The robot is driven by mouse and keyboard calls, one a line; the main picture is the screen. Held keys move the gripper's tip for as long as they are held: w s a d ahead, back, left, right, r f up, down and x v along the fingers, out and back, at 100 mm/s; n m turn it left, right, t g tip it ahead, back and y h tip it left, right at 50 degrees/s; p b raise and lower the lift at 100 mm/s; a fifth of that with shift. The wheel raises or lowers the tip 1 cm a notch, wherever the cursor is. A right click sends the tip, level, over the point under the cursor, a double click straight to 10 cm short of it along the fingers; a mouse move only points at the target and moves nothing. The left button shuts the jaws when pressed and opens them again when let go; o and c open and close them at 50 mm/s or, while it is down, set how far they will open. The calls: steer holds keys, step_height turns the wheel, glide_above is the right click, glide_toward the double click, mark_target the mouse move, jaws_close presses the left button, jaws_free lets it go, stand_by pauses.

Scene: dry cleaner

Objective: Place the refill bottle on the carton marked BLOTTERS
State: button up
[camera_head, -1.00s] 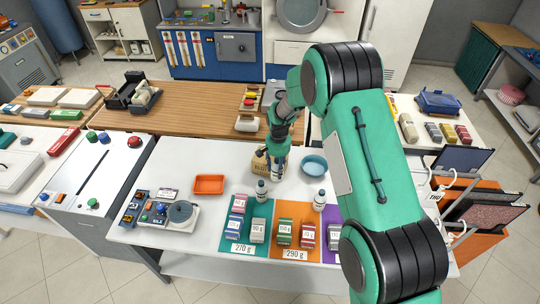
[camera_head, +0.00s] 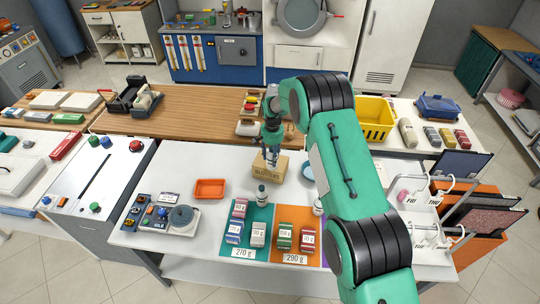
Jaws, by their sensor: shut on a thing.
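The cardboard carton marked BLOTTERS (camera_head: 259,170) stands on the white table, below the wooden counter. My gripper (camera_head: 271,150) points down over the carton, shut on the refill bottle (camera_head: 272,159). The bottle is small and mostly hidden by the fingers. It shows just over the carton's right part; I cannot tell whether its base touches the carton top. A similar white bottle with a dark cap (camera_head: 262,196) stands in front of the carton on the teal mat. Another bottle (camera_head: 317,208) stands further right, partly hidden by my arm.
An orange tray (camera_head: 210,188) and a scale-like device (camera_head: 181,215) are left. Small boxes stand on the teal and orange mats. A yellow basket (camera_head: 373,118) stands behind my arm.

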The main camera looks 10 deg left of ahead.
steer(key=w, duration=0.2)
steer(key=w+a, duration=0.1)
steer(key=w, duration=0.1)
steer(key=shift+a+f+p, duration=0.15)
steer(key=shift+p, duration=0.15)
steer(key=shift+w+a+f+p, duration=0.15)
steer(key=shift+f+p, duration=0.15)
steer(key=shift+f, duration=0.6)
steer(key=shift+w+d+f+p, duration=0.15)
steer(key=shift+f+p, duration=0.1)
steer(key=shift+f, duration=0.65)
steer(key=shift+a+f, duration=0.1)
steer(key=shift+f, duration=0.05)
steer(key=o, duration=1.3)
steer(key=shift+o, duration=0.2)
